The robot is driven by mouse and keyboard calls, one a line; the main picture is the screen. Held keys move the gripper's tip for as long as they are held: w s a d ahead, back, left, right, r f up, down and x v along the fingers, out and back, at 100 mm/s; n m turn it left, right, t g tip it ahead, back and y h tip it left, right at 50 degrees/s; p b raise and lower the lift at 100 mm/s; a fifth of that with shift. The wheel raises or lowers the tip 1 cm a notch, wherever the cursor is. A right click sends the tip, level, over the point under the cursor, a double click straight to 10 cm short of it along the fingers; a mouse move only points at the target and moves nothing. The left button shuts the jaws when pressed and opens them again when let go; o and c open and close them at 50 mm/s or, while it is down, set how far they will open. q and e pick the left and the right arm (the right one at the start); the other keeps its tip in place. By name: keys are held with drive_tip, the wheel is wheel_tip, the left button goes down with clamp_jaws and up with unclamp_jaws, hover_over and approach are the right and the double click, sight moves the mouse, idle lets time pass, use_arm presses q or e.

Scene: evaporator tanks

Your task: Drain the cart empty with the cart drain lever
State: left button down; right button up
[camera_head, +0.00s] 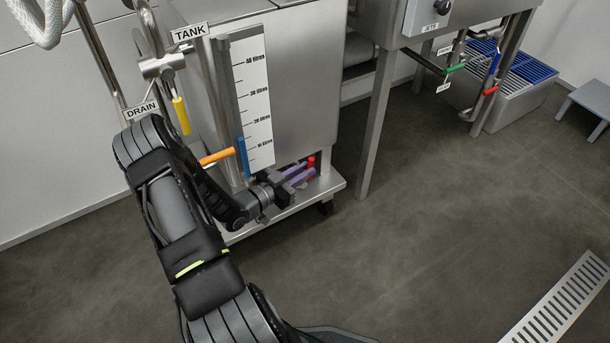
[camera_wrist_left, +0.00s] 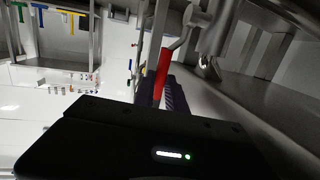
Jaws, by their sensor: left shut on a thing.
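The cart (camera_head: 298,95) is a steel tank on a low wheeled base. Its level scale (camera_head: 255,100) shows a blue column (camera_head: 243,158) reaching slightly above the 10 litre mark. A red lever (camera_head: 311,163) sits low under the tank, and it also shows in the left wrist view (camera_wrist_left: 161,72). My left gripper (camera_head: 300,173) reaches in low from the left, its purple fingers shut on the red lever. The fingers also show in the wrist view (camera_wrist_left: 164,92), one on each side of the lever. My right gripper is not in view.
An orange handle (camera_head: 217,157) is beside my left forearm. A yellow handle (camera_head: 181,115) hangs between the TANK (camera_head: 189,33) and DRAIN (camera_head: 141,111) signs. A steel leg (camera_head: 376,125) stands right of the cart. A floor grate (camera_head: 557,306) lies at lower right. The middle floor is clear.

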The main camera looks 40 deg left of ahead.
use_arm(q)
drive_tip(key=shift+s+f, duration=0.1)
drive_tip(key=shift+s, duration=0.05)
idle(0.3)
drive_tip(key=c, duration=1.4)
unclamp_jaws()
drive_tip(key=shift+o, duration=0.2)
drive_tip(key=s+p, duration=0.2)
drive_tip(key=s, duration=0.5)
drive_tip(key=shift+s+a+r, duration=0.3)
drive_tip(key=shift+s+a, duration=0.05)
drive_tip(key=shift+a, duration=0.05)
